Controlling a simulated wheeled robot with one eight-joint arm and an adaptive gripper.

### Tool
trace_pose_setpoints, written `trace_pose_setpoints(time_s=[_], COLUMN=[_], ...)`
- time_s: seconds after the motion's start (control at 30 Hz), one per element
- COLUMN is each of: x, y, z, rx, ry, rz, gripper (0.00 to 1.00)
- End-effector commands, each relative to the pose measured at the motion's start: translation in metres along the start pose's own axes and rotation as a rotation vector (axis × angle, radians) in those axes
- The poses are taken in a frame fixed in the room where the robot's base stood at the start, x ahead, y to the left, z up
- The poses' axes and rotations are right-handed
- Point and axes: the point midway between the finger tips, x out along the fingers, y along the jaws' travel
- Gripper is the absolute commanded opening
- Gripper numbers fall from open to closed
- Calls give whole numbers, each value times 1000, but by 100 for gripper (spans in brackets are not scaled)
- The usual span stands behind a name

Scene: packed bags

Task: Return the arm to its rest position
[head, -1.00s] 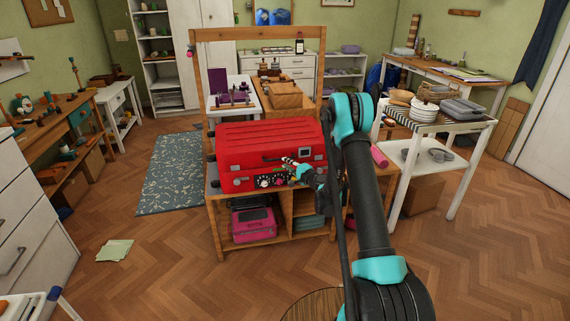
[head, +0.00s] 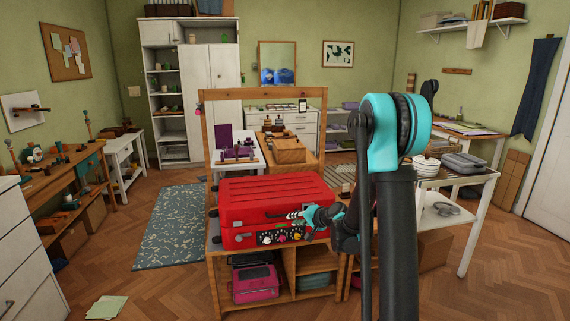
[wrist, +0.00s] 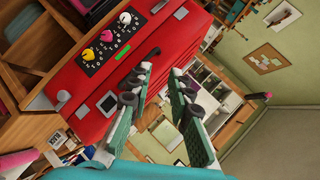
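My gripper (head: 296,216) is in front of the red case at the front face, at the end of my black and teal arm. In the wrist view my gripper (wrist: 166,85) has its two fingers apart with nothing between them, so it is open. The red case (head: 272,195), with ridged lid and a front panel of knobs, sits shut on top of the wooden bench (head: 222,262). It also fills the upper left of the wrist view (wrist: 150,50), beside the fingers. Whether the fingers touch it I cannot tell.
A pink case (head: 255,283) lies on the bench's lower shelf. A white table (head: 468,185) with dishes stands to the right. A workbench (head: 60,185) and white drawers (head: 25,250) line the left.

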Motion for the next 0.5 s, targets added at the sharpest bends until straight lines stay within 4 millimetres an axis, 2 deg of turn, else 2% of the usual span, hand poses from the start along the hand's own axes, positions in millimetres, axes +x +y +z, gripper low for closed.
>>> trace_pose_setpoints(time_s=[0.03, 0.27, 0.5], x=[-16, -86, -161], y=[-1, 14, 45], z=[9, 50, 97], rx=[-31, -182, -323], ry=[-14, -82, -157], rz=[31, 193, 372], gripper=[20, 20, 20])
